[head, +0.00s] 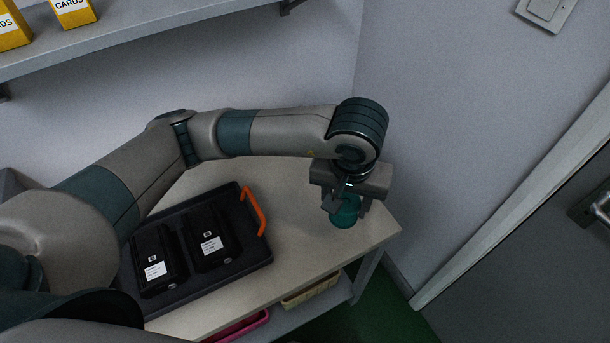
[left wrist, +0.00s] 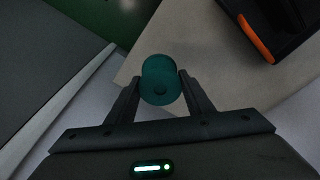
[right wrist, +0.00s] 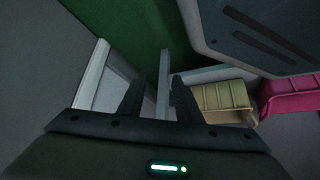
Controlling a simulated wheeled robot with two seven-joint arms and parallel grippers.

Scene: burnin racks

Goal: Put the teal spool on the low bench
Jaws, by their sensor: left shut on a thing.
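The teal spool (head: 345,213) is between the fingers of my left gripper (head: 347,203) near the right end of the low bench (head: 310,235). In the left wrist view the spool (left wrist: 161,80) sits between the two fingertips, which are shut on it. Whether its underside touches the bench top is hard to tell. My right gripper (right wrist: 157,90) shows only in its own wrist view. Its fingers are apart with nothing held between them, and it faces the bench leg (right wrist: 164,75) and the floor.
A black tray (head: 262,255) with an orange handle (head: 254,211) and two black labelled cases (head: 211,237) takes up the bench's left part. A yellow bin (head: 309,291) and a pink bin (head: 240,328) are underneath. A shelf (head: 150,45) hangs above; a wall is behind.

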